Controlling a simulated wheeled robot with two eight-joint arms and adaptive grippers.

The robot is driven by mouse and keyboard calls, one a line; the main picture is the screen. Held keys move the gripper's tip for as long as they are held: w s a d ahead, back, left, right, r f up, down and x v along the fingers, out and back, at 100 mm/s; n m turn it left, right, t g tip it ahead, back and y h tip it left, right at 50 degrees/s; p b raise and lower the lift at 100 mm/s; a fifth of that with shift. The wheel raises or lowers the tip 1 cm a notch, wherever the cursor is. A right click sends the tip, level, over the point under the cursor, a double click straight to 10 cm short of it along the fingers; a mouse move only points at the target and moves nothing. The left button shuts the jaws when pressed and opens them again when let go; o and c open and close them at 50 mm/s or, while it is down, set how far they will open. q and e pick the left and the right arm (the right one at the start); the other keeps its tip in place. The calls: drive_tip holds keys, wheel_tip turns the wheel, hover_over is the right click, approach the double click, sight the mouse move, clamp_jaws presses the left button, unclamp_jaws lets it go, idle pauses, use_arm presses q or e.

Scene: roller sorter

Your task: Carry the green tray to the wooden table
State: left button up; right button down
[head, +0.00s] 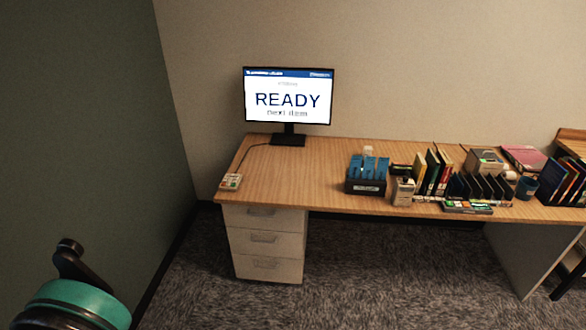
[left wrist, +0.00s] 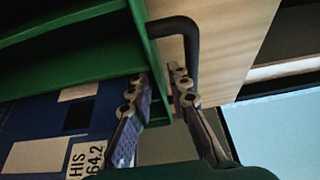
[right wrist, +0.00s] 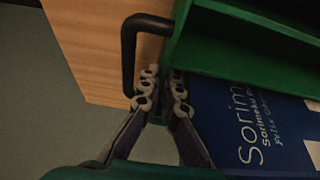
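The green tray (left wrist: 60,27) shows only in the wrist views and holds blue-covered books or boxes; it also shows in the right wrist view (right wrist: 222,30). Each end has a black handle, one in the left wrist view (left wrist: 188,40) and one in the right (right wrist: 129,50). My left gripper (left wrist: 158,76) and right gripper (right wrist: 164,78) are each at a tray end, fingertips close together beside the tray wall and handle. The wooden table (head: 320,165) in the head view carries a monitor (head: 289,97) reading READY.
The table's right part is crowded with a blue-filled box (head: 367,176), books (head: 437,171) and a black rack (head: 478,187). The table's left and middle are mostly bare, apart from a small device (head: 230,181). Drawers (head: 264,242) stand beneath; carpet (head: 375,270) lies in front.

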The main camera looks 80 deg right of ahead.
use_arm(q)
drive_tip(key=o, duration=0.5)
drive_tip(key=shift+d, duration=0.1)
drive_tip(key=c, duration=0.5)
drive_tip(key=v, duration=1.4)
idle(0.9)
drive_tip(key=shift+w, duration=0.1)
drive_tip(key=a+r, duration=0.5)
drive_tip(key=a, duration=0.4)
drive_tip(key=shift+a, duration=0.2)
idle(0.6)
